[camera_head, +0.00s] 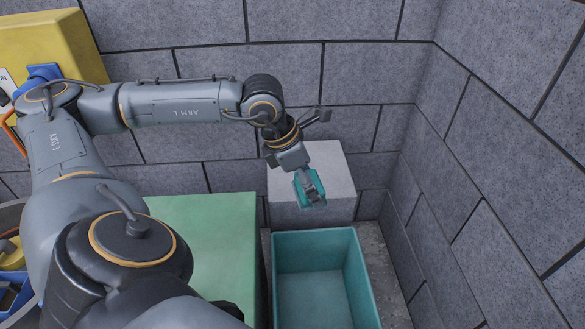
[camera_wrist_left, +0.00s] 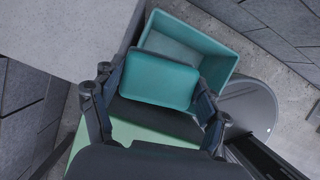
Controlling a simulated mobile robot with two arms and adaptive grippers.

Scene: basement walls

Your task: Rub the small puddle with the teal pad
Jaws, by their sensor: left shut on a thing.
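My left gripper (camera_head: 311,190) is shut on the teal pad (camera_wrist_left: 160,80), a flat rounded block held between the two fingers in the left wrist view. In the head view the gripper and pad are in the air, in front of a pale grey block and above the far end of a teal bin. Much of the pad is hidden by the fingers there. I see no puddle in either view. My right gripper is not in view.
The open teal bin (camera_head: 363,283) looks empty and also shows in the left wrist view (camera_wrist_left: 205,38). The grey block (camera_head: 335,165) stands behind it. A green surface (camera_head: 215,240) lies left of the bin. Block walls close off the back and right. A yellow object (camera_head: 60,40) is upper left.

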